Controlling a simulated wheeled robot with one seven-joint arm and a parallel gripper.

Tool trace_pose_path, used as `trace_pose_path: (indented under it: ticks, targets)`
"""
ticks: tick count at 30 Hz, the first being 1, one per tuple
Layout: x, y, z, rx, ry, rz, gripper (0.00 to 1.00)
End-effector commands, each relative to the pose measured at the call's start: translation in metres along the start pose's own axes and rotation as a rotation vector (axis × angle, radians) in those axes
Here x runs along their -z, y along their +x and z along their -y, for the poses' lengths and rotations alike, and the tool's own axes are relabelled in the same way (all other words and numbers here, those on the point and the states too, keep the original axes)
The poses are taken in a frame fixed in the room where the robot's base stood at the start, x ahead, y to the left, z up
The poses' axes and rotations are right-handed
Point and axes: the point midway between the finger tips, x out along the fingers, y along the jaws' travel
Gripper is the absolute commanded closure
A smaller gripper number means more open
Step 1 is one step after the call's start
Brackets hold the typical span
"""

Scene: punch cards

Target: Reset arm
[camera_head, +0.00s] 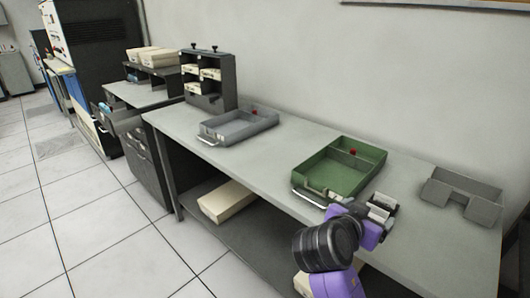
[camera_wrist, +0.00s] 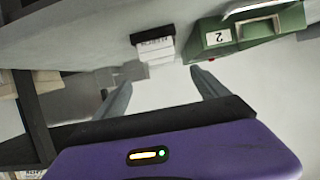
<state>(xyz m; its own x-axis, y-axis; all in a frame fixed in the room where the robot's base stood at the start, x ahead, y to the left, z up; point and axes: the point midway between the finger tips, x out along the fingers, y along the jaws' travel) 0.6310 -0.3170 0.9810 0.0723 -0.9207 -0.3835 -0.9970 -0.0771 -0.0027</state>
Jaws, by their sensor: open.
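My arm reaches over the near side of the grey table. My gripper (camera_wrist: 160,79) is open, with its two fingers spread apart and nothing visible held between them. It also shows in the head view (camera_head: 372,212), just right of the green tray's front. A small stack of white cards with a dark end (camera_wrist: 154,47) lies beyond the fingertips in the wrist view. White cards also show beside my gripper in the head view (camera_head: 381,201). I cannot tell whether the fingers touch them.
A green tray (camera_head: 326,187) labelled 2 (camera_wrist: 245,32) is close to my gripper. A grey tray (camera_head: 238,135) and a dark card rack (camera_head: 208,100) stand farther left on the table (camera_head: 285,150). An open grey holder (camera_head: 462,190) stands right. Boxes (camera_head: 227,200) sit on the lower shelf.

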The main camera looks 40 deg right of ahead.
Motion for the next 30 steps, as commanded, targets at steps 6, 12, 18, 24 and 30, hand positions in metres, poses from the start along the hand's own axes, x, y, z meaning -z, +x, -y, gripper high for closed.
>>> trace_pose_path:
  ticks: [6, 12, 18, 24, 30]
  targets:
    - [0.004, 0.000, 0.004, 0.015, -0.028, -0.015, 0.16]
    - [0.030, -0.011, 0.054, 0.232, -0.133, -0.136, 0.16]
    - [0.008, -0.051, 0.100, 0.556, -0.298, -0.269, 0.16]
    - [-0.049, -0.119, 0.108, 0.884, -0.410, -0.368, 0.16]
    - [-0.096, -0.184, 0.077, 1.127, -0.425, -0.414, 0.16]
